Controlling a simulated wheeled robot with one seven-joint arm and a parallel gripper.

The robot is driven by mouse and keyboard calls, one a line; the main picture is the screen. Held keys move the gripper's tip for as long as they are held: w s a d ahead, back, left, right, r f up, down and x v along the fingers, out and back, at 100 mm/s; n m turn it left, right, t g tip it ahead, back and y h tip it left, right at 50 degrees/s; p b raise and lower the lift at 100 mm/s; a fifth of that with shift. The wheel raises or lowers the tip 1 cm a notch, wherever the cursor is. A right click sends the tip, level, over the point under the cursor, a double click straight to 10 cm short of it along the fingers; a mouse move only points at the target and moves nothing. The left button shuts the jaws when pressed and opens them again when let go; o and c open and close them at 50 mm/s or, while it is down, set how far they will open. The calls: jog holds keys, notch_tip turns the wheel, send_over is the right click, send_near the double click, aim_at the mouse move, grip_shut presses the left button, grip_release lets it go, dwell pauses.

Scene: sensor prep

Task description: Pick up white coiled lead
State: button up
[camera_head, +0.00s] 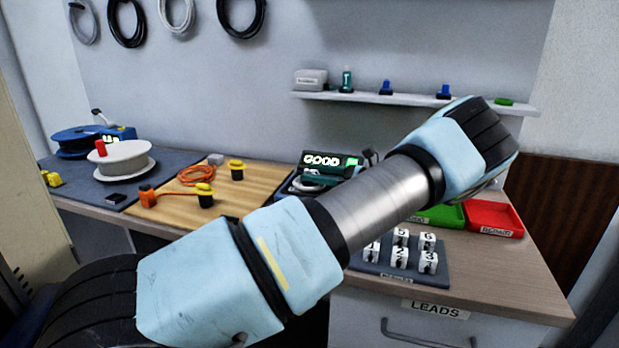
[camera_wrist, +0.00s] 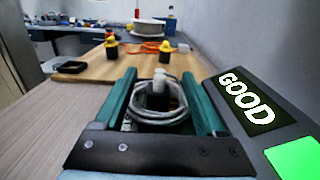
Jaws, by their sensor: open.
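A white coiled lead (camera_wrist: 172,112) lies between the fingers of my gripper (camera_wrist: 161,76) in the wrist view, looped around a dark upright piece with a white top. My two teal fingers stand apart, one on each side of the coil. I cannot tell whether either finger touches it. In the head view the white coiled lead (camera_head: 322,181) shows in part beside the tester with the lit "GOOD" display (camera_head: 322,160). My forearm and wrist cover much of the bench to the right of it.
The tester's display (camera_wrist: 247,101) stands close to my right finger. A wooden board (camera_head: 225,190) holds an orange cable (camera_head: 196,176) and black-and-yellow pieces. Numbered white blocks (camera_head: 400,257), a green tray (camera_head: 443,214) and a red tray (camera_head: 493,218) sit at the right. Coils hang on the wall.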

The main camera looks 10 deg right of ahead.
jog(key=shift+x, duration=0.95)
grip_shut()
